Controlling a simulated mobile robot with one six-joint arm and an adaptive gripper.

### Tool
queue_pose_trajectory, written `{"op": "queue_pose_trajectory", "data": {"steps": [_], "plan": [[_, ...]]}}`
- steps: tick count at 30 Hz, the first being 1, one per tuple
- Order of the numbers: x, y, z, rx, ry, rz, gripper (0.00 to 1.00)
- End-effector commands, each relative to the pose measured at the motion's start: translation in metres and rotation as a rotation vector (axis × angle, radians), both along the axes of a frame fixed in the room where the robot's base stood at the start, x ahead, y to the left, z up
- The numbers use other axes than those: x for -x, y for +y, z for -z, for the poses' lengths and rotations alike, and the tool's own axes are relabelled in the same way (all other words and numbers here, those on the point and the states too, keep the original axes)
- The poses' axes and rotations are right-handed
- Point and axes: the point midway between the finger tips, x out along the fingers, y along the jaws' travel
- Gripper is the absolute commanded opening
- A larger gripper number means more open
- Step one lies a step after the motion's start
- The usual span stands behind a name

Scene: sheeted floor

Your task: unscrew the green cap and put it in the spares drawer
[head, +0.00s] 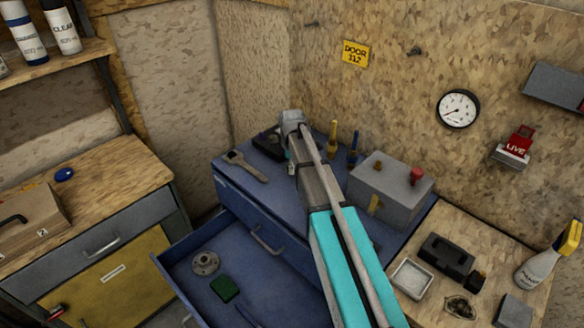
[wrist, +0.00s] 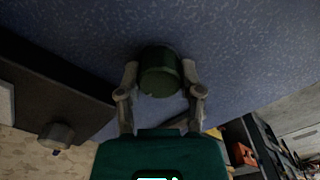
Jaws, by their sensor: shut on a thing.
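The green cap (wrist: 159,76) is between the fingers of my gripper (wrist: 160,80) in the wrist view, with a finger closed on each side. I cannot tell whether the cap still sits on a thread. In the head view my gripper is at the far end of my arm, over the back of the blue cabinet top (head: 232,181); my arm hides the cap there. An open blue drawer (head: 160,268) is below the top, holding a round metal flange (head: 205,262) and a dark green block (head: 225,288). I cannot read a drawer label.
A wrench (head: 246,166) and a dark box (head: 268,142) lie left of my gripper. Yellow (head: 333,138) and blue (head: 353,147) upright tools and a grey box with a red knob (head: 385,185) stand to the right. Walls close off the back.

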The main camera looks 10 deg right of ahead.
Motion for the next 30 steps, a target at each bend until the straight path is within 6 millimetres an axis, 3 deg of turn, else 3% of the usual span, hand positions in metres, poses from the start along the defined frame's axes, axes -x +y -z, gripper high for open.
{"op": "queue_pose_trajectory", "data": {"steps": [15,25,26,30], "plan": [[0.0000,-0.0003,0.0001,0.001,0.000,-0.376,0.00],[-0.0001,-0.0003,0.0001,0.001,0.000,-0.406,0.00],[-0.0001,-0.0003,0.0001,0.001,0.000,-0.406,0.52],[-0.0002,-0.0002,0.0001,0.000,0.000,-0.405,0.78]]}}
